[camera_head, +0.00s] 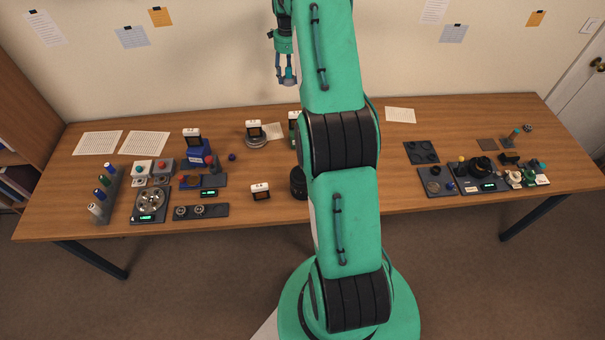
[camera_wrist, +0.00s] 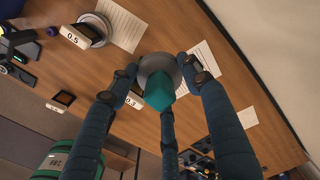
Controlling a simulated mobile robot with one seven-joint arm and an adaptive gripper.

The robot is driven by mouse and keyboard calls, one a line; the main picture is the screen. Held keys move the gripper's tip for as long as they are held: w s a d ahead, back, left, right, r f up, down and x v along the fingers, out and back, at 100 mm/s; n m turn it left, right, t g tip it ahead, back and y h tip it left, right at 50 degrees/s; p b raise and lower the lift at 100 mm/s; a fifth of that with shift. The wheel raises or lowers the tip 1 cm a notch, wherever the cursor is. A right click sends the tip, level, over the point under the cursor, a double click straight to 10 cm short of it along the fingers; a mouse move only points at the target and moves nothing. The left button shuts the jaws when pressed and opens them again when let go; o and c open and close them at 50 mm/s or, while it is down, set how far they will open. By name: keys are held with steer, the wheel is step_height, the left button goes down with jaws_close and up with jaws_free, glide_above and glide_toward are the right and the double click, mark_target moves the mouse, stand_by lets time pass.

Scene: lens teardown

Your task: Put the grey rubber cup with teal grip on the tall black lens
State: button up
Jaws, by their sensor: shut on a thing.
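My gripper (camera_wrist: 160,80) is shut on the grey rubber cup (camera_wrist: 155,65) by its teal grip (camera_wrist: 159,92), with its dark blue fingers around it in the wrist view. A black cylinder (camera_head: 298,183), which looks like the tall black lens, stands near the table's front middle, partly hidden behind my arm. The cup is well apart from it.
A small display (camera_head: 260,191) stands left of the black cylinder. Trays and tools crowd the left; dark trays (camera_head: 422,153) and a camera (camera_head: 478,166) lie right. The table's right middle is largely clear.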

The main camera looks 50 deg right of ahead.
steer(key=s+a+r+n, duration=0.1)
steer(key=s+a+r, duration=0.1)
steer(key=s+a, duration=2.6)
steer(key=s+a+f, duration=0.2)
steer(key=s+a, duration=0.2)
steer(key=s, duration=0.2)
steer(key=s+a+f, duration=0.2)
steer(key=s+a, duration=0.2)
steer(key=s, duration=0.3)
step_height(320, 180, down, 5)
steer(key=shift+w+d+r+b, duration=0.1)
steer(key=shift+d+r+b, duration=0.1)
steer(key=shift+b, duration=0.25)
steer(key=w+d, duration=0.3)
steer(key=w, duration=0.1)
steer(key=w+d+f, duration=0.1)
steer(key=w+d, duration=0.2)
steer(key=w, duration=0.1)
steer(key=w+d+b, duration=0.1)
steer(key=w+d, duration=0.2)
steer(key=w, duration=0.1)
steer(key=shift+w+d+f, duration=0.25)
steer(key=shift+w+d, duration=0.05)
steer(key=shift+d, duration=0.1)
